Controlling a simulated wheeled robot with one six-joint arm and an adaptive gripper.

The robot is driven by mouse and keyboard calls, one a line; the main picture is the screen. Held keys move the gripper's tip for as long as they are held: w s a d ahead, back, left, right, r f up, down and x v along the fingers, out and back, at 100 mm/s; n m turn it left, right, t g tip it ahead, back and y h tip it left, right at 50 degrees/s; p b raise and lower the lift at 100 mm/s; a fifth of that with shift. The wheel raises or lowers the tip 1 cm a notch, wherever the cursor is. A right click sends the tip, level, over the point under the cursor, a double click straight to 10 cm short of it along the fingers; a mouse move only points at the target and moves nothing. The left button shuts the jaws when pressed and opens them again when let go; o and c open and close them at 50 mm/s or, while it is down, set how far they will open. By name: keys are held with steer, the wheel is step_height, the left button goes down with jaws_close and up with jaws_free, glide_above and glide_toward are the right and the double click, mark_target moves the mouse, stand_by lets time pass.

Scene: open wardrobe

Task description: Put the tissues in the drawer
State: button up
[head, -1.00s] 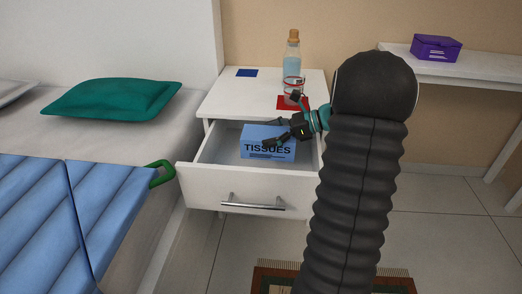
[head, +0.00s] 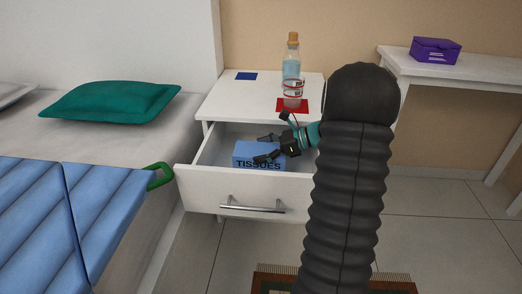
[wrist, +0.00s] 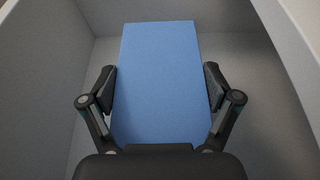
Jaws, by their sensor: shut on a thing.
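The blue tissues box (head: 258,157) is inside the open drawer (head: 222,188) of the white nightstand, its lower front hidden behind the drawer front. My gripper (head: 265,148) reaches in from the right and is shut on the box. In the wrist view the box (wrist: 162,75) lies lengthwise between the two fingers of my gripper (wrist: 162,88), with grey drawer walls around it. I cannot tell whether the box touches the drawer bottom.
On the nightstand top (head: 225,98) stand a corked bottle (head: 291,62) and a glass (head: 293,93) on a red mat. A blue square (head: 246,76) lies at the back left. The bed (head: 60,123) is left; a purple box (head: 435,50) sits on a desk at right.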

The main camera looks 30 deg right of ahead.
steer(key=shift+f, duration=0.5)
steer(key=o, duration=1.1)
steer(key=shift+o, duration=0.2)
steer(key=shift+r, duration=0.15)
steer(key=shift+r, duration=0.35)
steer(key=p+v, duration=0.2)
steer(key=v, duration=1)
